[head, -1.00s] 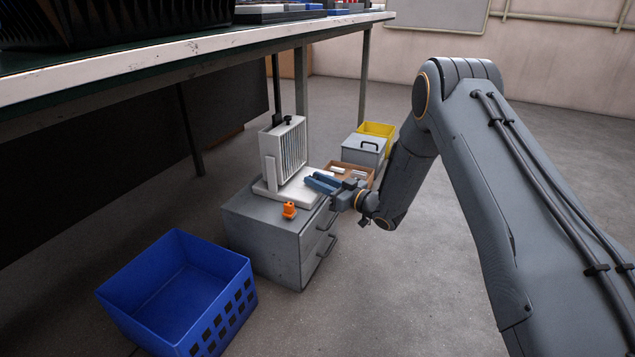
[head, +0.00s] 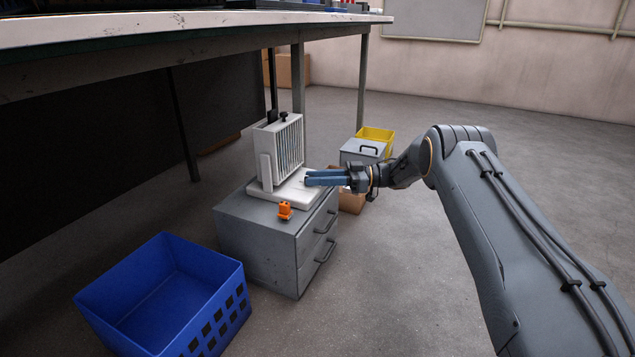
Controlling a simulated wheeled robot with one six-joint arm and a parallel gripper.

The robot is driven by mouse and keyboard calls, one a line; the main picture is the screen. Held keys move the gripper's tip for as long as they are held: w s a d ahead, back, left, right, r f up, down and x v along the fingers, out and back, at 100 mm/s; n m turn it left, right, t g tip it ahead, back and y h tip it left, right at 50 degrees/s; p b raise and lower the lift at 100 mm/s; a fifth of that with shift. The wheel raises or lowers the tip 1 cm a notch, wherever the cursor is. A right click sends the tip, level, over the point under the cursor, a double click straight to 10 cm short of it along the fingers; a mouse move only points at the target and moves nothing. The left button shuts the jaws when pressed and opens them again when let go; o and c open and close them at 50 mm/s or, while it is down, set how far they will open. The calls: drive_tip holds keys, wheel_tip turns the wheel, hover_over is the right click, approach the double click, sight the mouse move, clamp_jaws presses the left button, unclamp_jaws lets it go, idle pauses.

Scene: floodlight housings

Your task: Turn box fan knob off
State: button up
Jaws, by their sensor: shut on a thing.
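The white box fan (head: 281,145) stands upright on its white base (head: 290,191), on top of a grey drawer cabinet (head: 258,222). A small black knob (head: 283,115) shows at the top of the fan, and another dark piece sits beside it. My gripper (head: 308,178) reaches in from the right, just above the front of the fan's base. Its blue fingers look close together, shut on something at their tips. The thing between them is too small and hidden to make out; it may be a knob on the base.
An orange part (head: 285,210) sits on the cabinet's near top edge. A blue crate (head: 205,330) stands on the floor in front left. A grey box (head: 362,151) and a yellow bin (head: 377,135) are behind. The workbench (head: 200,42) overhangs the left side.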

drive_tip(key=shift+a+n+g, duration=0.1)
drive_tip(key=shift+n+g, duration=0.6)
drive_tip(key=shift+g, duration=0.3)
drive_tip(key=o, duration=1)
drive_tip(key=shift+a, duration=0.1)
drive_tip(key=shift+o, duration=0.2)
drive_tip(key=v, duration=0.8)
drive_tip(key=shift+r, duration=0.15)
